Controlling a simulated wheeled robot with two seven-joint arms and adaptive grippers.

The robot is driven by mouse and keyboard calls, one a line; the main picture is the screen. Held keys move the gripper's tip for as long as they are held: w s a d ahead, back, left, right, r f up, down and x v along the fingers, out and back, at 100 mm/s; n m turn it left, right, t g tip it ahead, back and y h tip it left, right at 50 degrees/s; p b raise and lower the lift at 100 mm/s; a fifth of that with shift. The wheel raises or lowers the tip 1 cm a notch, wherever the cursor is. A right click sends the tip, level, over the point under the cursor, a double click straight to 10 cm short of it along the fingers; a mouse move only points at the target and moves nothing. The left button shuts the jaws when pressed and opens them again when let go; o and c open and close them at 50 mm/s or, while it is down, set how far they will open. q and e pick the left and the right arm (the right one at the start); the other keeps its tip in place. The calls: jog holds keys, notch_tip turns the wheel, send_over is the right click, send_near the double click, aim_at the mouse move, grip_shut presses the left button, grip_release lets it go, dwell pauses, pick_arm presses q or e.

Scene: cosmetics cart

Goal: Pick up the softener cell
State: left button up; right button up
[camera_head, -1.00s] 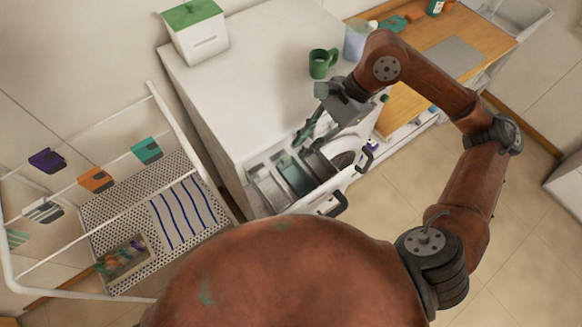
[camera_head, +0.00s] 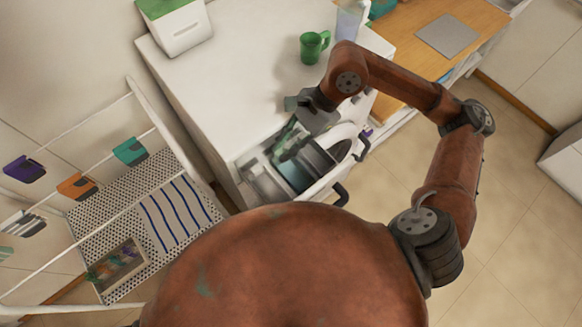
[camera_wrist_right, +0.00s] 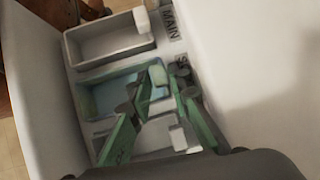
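The pulled-out drawer (camera_head: 318,190) at the front of the white machine has several compartments. A bluish cell in the middle, which looks like the softener cell (camera_head: 295,175), also shows in the right wrist view (camera_wrist_right: 118,95), beside a partly hidden label starting with "S". My right gripper (camera_head: 287,142) is over the drawer, its green fingers pointing down at the middle cells. In the right wrist view the gripper (camera_wrist_right: 160,100) is open, its fingers apart over the bluish cell's label-side end. Contact cannot be told. My left gripper is out of view.
A cell by the "MAIN" label (camera_wrist_right: 110,42) lies beside the bluish one. A green mug (camera_head: 313,47) and a white box with a green lid (camera_head: 176,25) stand on the white machine (camera_head: 230,75). A drying rack (camera_head: 180,212) stands at left.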

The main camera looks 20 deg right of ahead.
jog(key=shift+x, duration=0.85)
jog(key=shift+c, duration=0.2)
grip_shut()
